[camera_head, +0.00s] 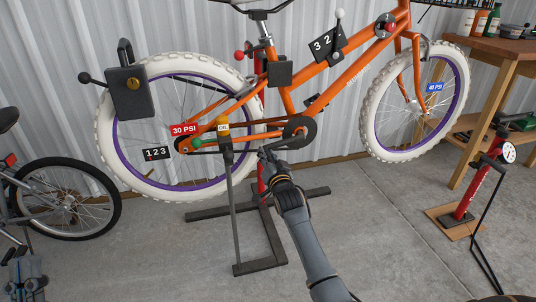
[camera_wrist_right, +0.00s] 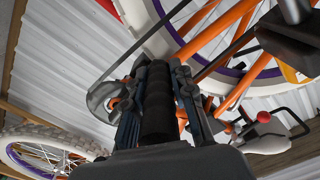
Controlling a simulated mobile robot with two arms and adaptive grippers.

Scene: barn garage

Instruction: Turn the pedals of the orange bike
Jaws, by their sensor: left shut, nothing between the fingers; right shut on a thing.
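The orange bike (camera_head: 345,72) with white tires is held off the floor on a dark repair stand (camera_head: 262,262). Its dark chainring (camera_head: 300,128) sits low in the middle of the frame. My right gripper (camera_head: 267,156) reaches up to the crank area just below the chainring. In the right wrist view, my right gripper (camera_wrist_right: 158,100) is shut on a black ribbed pedal (camera_wrist_right: 157,112), with a finger on each side. The pedal is mostly hidden in the head view. My left gripper (camera_head: 26,268) is shut and empty at the lower left, away from the bike.
A small grey bike (camera_head: 68,200) stands at the left. A red floor pump (camera_head: 478,186) stands on a wooden base at the right, near a wooden workbench (camera_head: 500,44). The concrete floor in front of the stand is mostly clear.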

